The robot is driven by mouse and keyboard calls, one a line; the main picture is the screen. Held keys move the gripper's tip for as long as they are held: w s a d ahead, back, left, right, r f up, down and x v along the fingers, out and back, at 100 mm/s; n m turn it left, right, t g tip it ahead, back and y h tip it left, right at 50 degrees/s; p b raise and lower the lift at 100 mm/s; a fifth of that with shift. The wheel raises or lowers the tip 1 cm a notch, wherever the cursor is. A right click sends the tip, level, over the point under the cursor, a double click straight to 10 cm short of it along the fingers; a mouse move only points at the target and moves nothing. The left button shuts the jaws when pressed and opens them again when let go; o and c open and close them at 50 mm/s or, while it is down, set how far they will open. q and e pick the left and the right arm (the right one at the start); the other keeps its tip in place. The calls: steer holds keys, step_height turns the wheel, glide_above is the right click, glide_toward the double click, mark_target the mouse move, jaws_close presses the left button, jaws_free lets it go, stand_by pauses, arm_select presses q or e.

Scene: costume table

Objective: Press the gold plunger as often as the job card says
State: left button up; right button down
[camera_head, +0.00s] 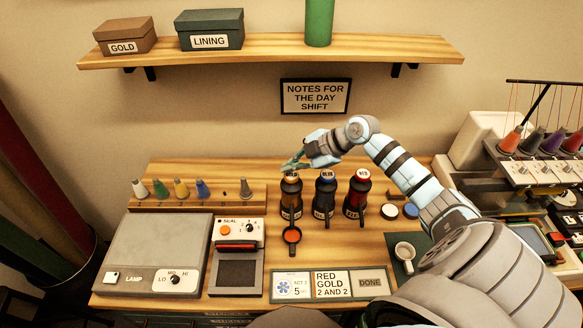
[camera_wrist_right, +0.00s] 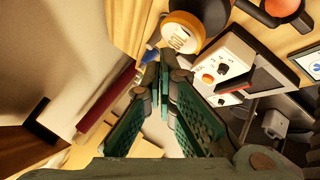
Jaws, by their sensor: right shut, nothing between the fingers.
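The gold bottle (camera_head: 291,203) stands at the left of a row of three, with its labelled plunger top (camera_head: 291,177) up. The round gold plunger top also shows in the right wrist view (camera_wrist_right: 183,32). The blue bottle (camera_head: 324,200) and red bottle (camera_head: 357,198) stand to its right. My right gripper (camera_head: 291,164) is shut and empty, just above the gold plunger; I cannot tell if it touches. Its fingers show in the right wrist view (camera_wrist_right: 163,82). The job card (camera_head: 333,285) reads "RED GOLD 2 AND 2". My left gripper is out of view.
A small cup with orange contents (camera_head: 292,236) is in front of the gold bottle. A sealer (camera_head: 238,255) and lamp box (camera_head: 155,255) stand left, spools (camera_head: 182,190) behind.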

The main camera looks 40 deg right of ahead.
mark_target(291, 177)
step_height(291, 177, up, 3)
steer(key=p, duration=0.3)
steer(key=shift+r+p, duration=0.8)
steer(key=shift+r, duration=0.3)
steer(key=shift+f, duration=0.1)
